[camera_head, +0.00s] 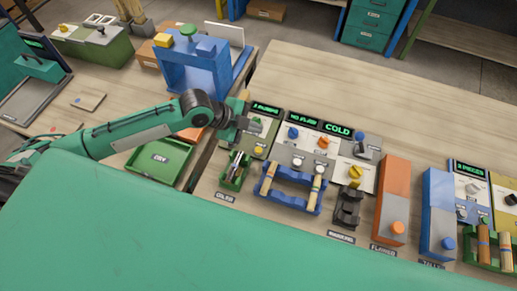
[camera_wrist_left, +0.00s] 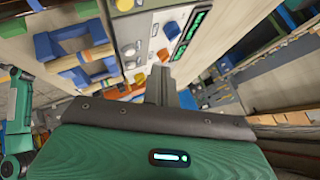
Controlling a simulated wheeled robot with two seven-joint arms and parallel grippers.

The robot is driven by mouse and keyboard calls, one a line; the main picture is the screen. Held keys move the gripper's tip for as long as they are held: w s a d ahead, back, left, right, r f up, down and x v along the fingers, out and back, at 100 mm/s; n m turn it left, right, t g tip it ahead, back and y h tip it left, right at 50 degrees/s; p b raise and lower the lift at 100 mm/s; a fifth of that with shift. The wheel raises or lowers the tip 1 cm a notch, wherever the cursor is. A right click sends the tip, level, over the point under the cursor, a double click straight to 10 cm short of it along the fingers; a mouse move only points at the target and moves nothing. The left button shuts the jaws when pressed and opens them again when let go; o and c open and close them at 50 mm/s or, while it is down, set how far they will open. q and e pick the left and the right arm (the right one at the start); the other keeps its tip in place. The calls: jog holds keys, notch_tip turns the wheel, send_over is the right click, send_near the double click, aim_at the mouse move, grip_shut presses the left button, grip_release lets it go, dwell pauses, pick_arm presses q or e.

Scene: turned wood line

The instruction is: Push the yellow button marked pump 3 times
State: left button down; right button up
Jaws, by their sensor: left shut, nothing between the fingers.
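A small yellow button (camera_head: 259,150) sits low on a pale green-grey panel (camera_head: 268,130) left of the middle of the head view. Its marking is too small to read. The lit display (camera_head: 265,107) above it begins with a 3. My left gripper (camera_head: 257,126) is shut and empty over the upper part of this panel, above and slightly left of the yellow button, apart from it. In the left wrist view the shut fingers (camera_wrist_left: 158,82) point toward the panels; I cannot tell surely which coloured button there is this one. My right gripper is not in view.
A green holder (camera_head: 234,171) and a blue rack (camera_head: 289,188) with wooden pieces stand in front of the panels. A panel with blue and orange knobs (camera_head: 310,140) adjoins on the right. A green tray (camera_head: 158,162) lies under my left arm. The bench behind the panels is clear.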

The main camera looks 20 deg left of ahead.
pick_arm(q)
jog(key=b, duration=0.6)
send_over(255, 150)
notch_tip(255, 150, down, 8)
jog(key=shift+r, duration=0.15)
jog(key=shift+f+b, duration=0.35)
jog(key=shift+f, duration=0.15)
jog(key=shift+f, duration=0.15)
dwell(1.1)
jog(key=shift+f, duration=0.25)
jog(key=shift+f+b, duration=0.3)
jog(key=shift+f, duration=0.05)
dwell(0.6)
jog(key=shift+r+p, duration=0.75)
